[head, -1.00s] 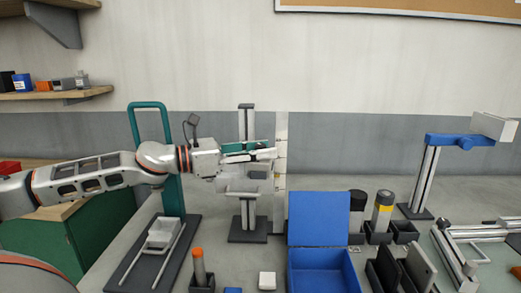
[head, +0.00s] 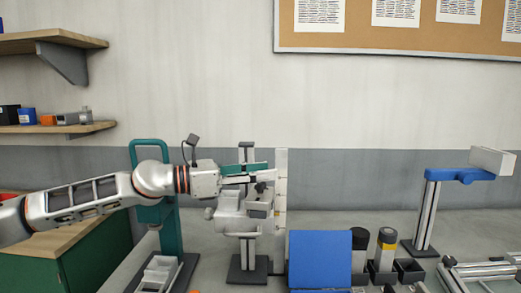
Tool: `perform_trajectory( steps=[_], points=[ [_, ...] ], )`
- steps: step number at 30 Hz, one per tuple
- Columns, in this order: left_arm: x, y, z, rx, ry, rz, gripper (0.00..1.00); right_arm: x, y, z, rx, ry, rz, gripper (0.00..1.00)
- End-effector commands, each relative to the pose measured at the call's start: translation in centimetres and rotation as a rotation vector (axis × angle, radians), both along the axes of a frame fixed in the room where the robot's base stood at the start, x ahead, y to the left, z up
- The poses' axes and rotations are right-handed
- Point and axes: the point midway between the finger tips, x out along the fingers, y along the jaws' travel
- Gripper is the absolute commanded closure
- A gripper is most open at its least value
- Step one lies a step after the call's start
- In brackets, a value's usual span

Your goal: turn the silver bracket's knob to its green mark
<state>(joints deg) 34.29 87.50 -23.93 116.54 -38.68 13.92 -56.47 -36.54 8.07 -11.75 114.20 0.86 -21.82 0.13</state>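The silver bracket (head: 240,225) is mounted on an upright post near the middle of the head view. A grey block (head: 259,209) sits at its right side, with a small dark knob-like part (head: 260,187) just above. My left gripper (head: 256,174) reaches in from the left, its fingers pointing right, just above the bracket and close to the dark part. I cannot tell whether they touch. The finger gap is not clear. A teal strip lies along the fingers. No green mark can be made out. My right gripper is out of view.
A pale upright scale (head: 281,200) stands just right of the bracket. A teal frame (head: 170,225) stands to the left, behind my arm. A blue box lid (head: 320,259) and dark canisters (head: 385,250) are at front right. A blue bracket (head: 460,174) stands farther right.

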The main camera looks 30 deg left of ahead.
Motion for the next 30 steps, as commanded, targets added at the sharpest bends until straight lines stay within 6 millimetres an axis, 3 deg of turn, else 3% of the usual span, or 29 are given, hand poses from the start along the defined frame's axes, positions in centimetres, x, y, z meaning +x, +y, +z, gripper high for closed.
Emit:
perform_trajectory(
  steps=[15, 30],
  points=[
    [0.0, 0.0, 5.2, -0.001, -0.002, -0.001, 0.63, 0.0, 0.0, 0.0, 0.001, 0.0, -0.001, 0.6],
    [0.0, -0.1, 5.8, -0.005, 0.003, -0.001, 0.63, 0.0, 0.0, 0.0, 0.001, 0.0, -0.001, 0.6]
  ],
)
